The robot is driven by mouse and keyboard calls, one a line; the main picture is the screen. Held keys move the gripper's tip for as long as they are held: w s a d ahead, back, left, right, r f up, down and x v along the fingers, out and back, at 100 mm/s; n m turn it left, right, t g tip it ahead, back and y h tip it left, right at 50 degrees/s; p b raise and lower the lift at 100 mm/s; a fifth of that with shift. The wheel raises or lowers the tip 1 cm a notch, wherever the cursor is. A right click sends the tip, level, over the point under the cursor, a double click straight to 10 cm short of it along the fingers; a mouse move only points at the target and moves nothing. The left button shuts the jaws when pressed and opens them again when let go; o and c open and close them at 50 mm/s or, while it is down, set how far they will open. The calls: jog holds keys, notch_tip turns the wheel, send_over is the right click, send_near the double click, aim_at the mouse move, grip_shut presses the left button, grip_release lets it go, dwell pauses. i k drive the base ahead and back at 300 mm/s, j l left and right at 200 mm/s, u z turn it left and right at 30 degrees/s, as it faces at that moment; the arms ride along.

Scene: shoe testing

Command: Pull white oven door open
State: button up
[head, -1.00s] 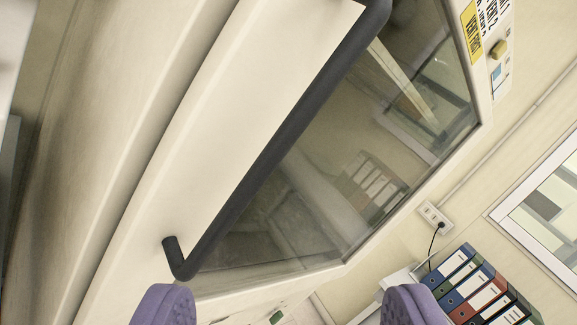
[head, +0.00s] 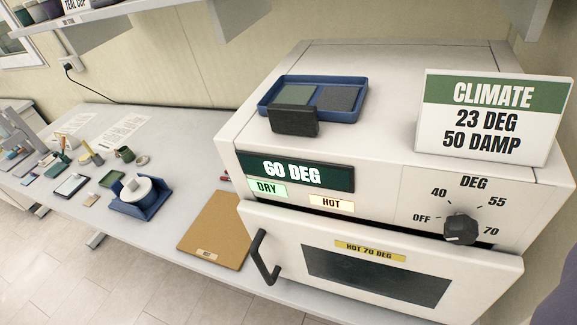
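The white oven (head: 385,130) stands on the bench at the right, seen from above its front. Its white door (head: 290,245) has a dark window, a yellow "HOT 70 DEG" label and a dark bar handle (head: 263,258) near its left edge. A dark gap shows along the door's top edge, widest toward the right; I cannot tell how far the door stands from the body. A purple part, probably of my gripper (head: 562,290), shows at the lower right edge, apart from the handle. Its fingertips are out of view.
A blue tray (head: 267,107) with pads, a dark block (head: 294,121) and a climate sign (head: 491,117) stand on the oven. A brown board (head: 215,232) lies left of it on the bench (head: 185,165). A shelf (head: 100,27) hangs above.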

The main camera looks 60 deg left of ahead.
aim_at(439, 280)
jog(key=u, duration=0.7)
jog(key=k+l+z, duration=0.3)
jog(key=l, duration=0.35)
jog(key=k, duration=0.05)
